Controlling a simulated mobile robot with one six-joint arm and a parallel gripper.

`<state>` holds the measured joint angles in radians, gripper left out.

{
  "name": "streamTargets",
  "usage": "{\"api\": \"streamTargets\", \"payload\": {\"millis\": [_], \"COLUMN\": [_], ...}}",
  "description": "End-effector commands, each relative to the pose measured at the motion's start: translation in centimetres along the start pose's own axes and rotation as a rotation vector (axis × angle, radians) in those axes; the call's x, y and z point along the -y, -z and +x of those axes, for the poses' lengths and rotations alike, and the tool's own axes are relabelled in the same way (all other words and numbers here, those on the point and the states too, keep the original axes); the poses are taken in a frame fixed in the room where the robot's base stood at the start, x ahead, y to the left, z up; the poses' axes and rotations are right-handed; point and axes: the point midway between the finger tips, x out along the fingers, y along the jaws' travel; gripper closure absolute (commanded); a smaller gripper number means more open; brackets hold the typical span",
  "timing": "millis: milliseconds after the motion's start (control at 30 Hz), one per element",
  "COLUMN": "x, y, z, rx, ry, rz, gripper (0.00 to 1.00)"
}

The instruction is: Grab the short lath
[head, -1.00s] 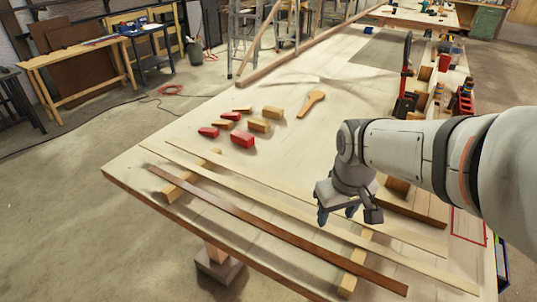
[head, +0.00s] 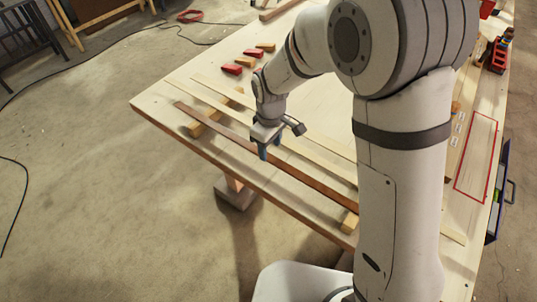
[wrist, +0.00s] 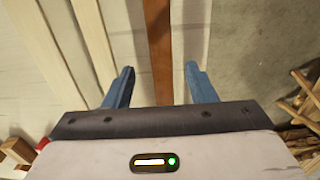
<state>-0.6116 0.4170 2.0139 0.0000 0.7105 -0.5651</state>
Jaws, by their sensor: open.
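A brown lath (head: 310,186) lies near the table's front edge across two wooden blocks; it looks the shortest of the laths. Two pale laths run beside it, one nearer (head: 330,169) and one farther back (head: 335,149). My gripper (head: 262,152) is open above the brown lath, pointing down. In the wrist view the brown lath (wrist: 159,45) passes between my two blue fingers (wrist: 159,68), with a gap on either side and apart from both. The height left above the lath is hard to tell. The pale laths (wrist: 46,50) lie left, outside the fingers.
Red and tan wedges (head: 232,68) lie behind. A red outlined area (head: 478,155) is at the right. Beyond the front edge is open floor.

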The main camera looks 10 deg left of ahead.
Motion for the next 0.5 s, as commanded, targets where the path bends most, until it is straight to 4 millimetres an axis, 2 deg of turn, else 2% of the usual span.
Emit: {"api": "streamTargets", "payload": {"millis": [200,467,500], "x": [0.1,0.1,0.1], "y": [-0.1,0.0,0.0], "z": [2.6,2.8,2.8], "rx": [0.003,0.0,0.0], "ry": [0.002,0.0,0.0], "rz": [0.0,0.0,0.0], "gripper": [0.49,0.49,0.52]}}
